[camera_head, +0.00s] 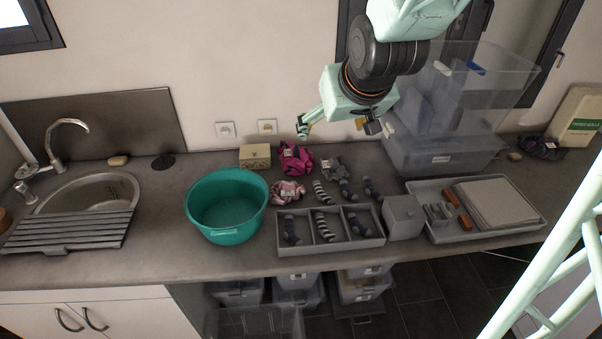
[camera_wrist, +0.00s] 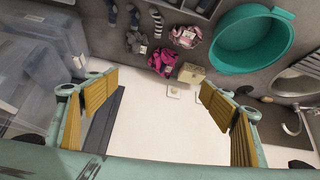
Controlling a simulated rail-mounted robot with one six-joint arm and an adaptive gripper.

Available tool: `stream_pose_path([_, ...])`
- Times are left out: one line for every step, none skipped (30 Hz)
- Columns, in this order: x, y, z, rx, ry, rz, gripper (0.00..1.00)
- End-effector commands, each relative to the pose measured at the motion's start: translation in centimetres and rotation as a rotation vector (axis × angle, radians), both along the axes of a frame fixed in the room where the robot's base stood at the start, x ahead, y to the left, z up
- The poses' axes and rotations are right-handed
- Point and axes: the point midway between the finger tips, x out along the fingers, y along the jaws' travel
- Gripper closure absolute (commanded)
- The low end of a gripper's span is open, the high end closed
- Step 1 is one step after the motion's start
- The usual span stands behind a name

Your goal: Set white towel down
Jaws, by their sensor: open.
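My gripper (camera_head: 338,127) is raised in front of the back wall, above the rear of the counter. In the wrist view my gripper (camera_wrist: 158,88) has its fingers, with yellow-brown pads, spread wide. Nothing is between them; the pale area there is the wall with its sockets. I cannot make out a white towel in either view. The nearest cloths are a crumpled pink-and-white one (camera_head: 287,192) and a magenta one (camera_head: 295,157), both lying on the counter below and apart from my gripper.
A teal basin (camera_head: 227,232) stands left of a grey divided tray (camera_head: 368,243) with socks in it. Several loose socks lie behind the tray. A small yellowish box (camera_head: 255,155) is near the wall. Stacked clear bins (camera_head: 440,158) stand close on the right. The sink (camera_head: 88,193) is left.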

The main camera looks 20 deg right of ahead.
Motion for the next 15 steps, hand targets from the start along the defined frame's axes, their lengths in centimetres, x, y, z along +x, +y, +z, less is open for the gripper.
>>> stream_pose_path([0.7,-0.3,-0.9,0.0,-0.003,-0.001,0.25])
stream_pose_path([1.1,-0.4,-1.1,-0.001,-0.007,-0.003,0.25])
stream_pose_path([1.6,-0.6,-1.5,-0.002,-0.015,-0.003,0.25])
stream_pose_path([2.0,-0.8,-1.8,-0.003,-0.02,-0.004,0.25])
stream_pose_path([2.4,-0.9,-2.1,-0.003,-0.026,-0.005,0.25])
stream_pose_path([2.9,-1.2,-2.5,-0.004,-0.032,-0.006,0.25])
stream_pose_path([3.3,-1.3,-2.8,-0.005,-0.038,-0.007,0.25])
stream_pose_path([3.6,-1.5,-3.1,-0.006,-0.043,-0.008,0.25])
stream_pose_path([4.1,-1.7,-3.5,-0.007,-0.049,-0.009,0.25])
stream_pose_path([4.5,-1.9,-3.8,-0.007,-0.056,-0.01,0.25])
stream_pose_path([4.8,-2.0,-4.1,-0.008,-0.061,-0.01,0.25])
stream_pose_path([5.3,-2.2,-4.5,-0.008,-0.068,-0.011,0.25])
stream_pose_path([5.7,-2.4,-4.8,-0.009,-0.073,-0.012,0.25])
stream_pose_path([6.0,-2.5,-5.2,-0.01,-0.079,-0.013,0.25])
stream_pose_path([6.4,-2.7,-5.6,-0.009,-0.085,-0.014,0.25])
